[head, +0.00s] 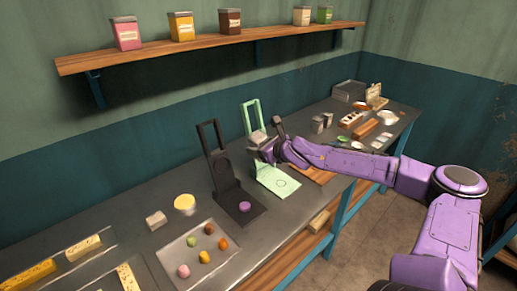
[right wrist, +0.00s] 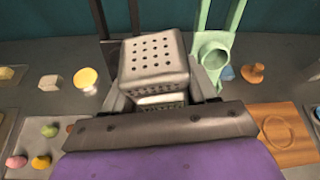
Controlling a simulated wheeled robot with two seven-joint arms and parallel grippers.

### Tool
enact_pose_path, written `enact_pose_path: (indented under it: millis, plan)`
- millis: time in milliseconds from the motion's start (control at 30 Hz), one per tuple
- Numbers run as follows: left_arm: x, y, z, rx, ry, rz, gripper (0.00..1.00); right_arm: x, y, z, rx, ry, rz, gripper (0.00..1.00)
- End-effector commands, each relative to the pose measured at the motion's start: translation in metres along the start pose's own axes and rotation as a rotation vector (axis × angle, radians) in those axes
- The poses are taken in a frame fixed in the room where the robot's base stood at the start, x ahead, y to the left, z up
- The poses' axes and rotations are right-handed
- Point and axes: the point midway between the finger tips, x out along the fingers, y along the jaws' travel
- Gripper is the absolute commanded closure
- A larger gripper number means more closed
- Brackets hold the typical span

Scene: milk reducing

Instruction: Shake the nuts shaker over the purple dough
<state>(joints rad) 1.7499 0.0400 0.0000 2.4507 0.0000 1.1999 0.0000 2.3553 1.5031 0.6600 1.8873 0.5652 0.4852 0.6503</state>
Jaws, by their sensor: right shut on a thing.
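The purple dough (head: 244,206) is a small round lump on the base of the black stand (head: 225,180). My right gripper (head: 267,147) is shut on the nuts shaker (right wrist: 153,62), a grey metal box whose face, pierced with small holes, shows in the right wrist view. In the head view the shaker (head: 257,137) is held above the bench, in front of the green stand (head: 250,118) and to the right of the purple dough. The dough is not visible in the right wrist view, where the shaker and gripper block the middle. My left gripper is not in view.
A tray (head: 190,262) with several coloured dough lumps lies front left, near a yellow-topped bowl (head: 185,203) and a pale block (head: 156,220). A wooden board (right wrist: 283,130) is right of my gripper. A shelf (head: 215,45) with several canisters runs along the wall.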

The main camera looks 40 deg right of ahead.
Motion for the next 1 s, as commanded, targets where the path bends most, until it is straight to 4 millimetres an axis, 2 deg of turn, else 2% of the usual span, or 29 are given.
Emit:
enact_pose_path:
  millis: [33,533,1000]
  plan:
    - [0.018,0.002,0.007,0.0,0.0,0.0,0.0,0.005,0.006,-0.011,-0.057,-0.002,-0.022,0.78]
    - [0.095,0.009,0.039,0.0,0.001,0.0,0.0,0.017,0.047,-0.039,-0.855,0.01,-0.352,0.78]
    - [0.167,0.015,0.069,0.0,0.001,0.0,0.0,0.039,0.057,-0.091,-1.397,0.018,-0.581,0.78]
